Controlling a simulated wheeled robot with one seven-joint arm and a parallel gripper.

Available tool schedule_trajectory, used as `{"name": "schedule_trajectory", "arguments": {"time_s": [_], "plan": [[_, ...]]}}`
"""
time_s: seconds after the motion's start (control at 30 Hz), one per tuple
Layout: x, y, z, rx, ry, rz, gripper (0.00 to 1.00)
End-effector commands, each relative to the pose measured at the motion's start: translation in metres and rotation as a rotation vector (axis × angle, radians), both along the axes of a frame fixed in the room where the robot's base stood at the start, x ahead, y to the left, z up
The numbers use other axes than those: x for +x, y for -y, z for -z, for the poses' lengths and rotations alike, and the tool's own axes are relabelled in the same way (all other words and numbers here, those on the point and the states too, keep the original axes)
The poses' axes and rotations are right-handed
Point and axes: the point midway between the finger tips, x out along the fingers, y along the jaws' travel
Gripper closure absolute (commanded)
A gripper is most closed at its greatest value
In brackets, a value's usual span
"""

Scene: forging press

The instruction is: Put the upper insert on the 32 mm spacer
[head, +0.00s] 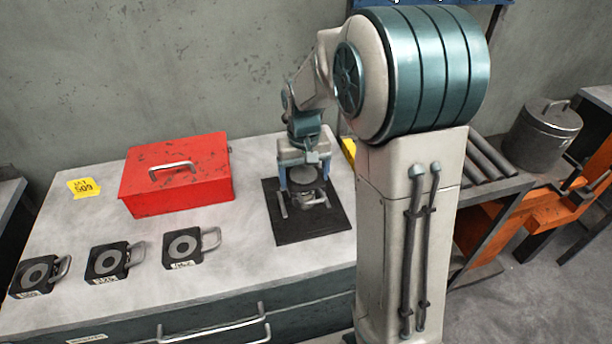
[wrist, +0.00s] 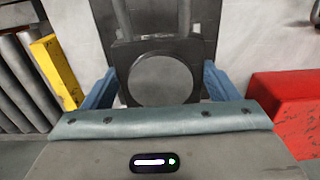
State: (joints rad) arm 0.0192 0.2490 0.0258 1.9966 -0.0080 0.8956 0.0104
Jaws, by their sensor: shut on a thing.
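My gripper (head: 304,184) is over the black mat (head: 290,229) on the bench. Its two blue fingers are shut on a dark block with a round grey face, which I take to be the upper insert (head: 306,175). In the wrist view the insert (wrist: 160,79) sits between the fingers, with two grey bars beyond it. I cannot tell whether it touches the mat. Three dark square spacers with grey rings and side handles lie to the left: a left one (head: 35,276), a middle one (head: 106,262) and a right one (head: 182,248). Their labels are too small to read.
A red box (head: 178,174) stands behind the spacers and left of the mat; it also shows in the wrist view (wrist: 285,108). A yellow tag (head: 83,187) lies at the back left. A roller stand (head: 486,160) and lidded metal pot (head: 543,130) are at the right. The bench front is clear.

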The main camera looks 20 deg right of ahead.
Motion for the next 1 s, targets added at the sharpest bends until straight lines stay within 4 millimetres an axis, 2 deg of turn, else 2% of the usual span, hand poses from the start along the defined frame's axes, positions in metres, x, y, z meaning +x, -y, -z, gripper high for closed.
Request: {"name": "schedule_trajectory", "arguments": {"time_s": [0.1,0.27,0.5,0.6,1.0], "plan": [[0.008,0.001,0.002,0.000,0.004,0.000,0.89],[0.010,0.001,0.008,0.000,0.003,0.000,0.89],[0.010,0.001,0.037,0.000,0.001,0.000,0.89],[0.010,0.001,0.043,0.000,0.003,0.000,0.89],[0.010,0.001,0.048,0.000,0.004,0.000,0.89]]}}
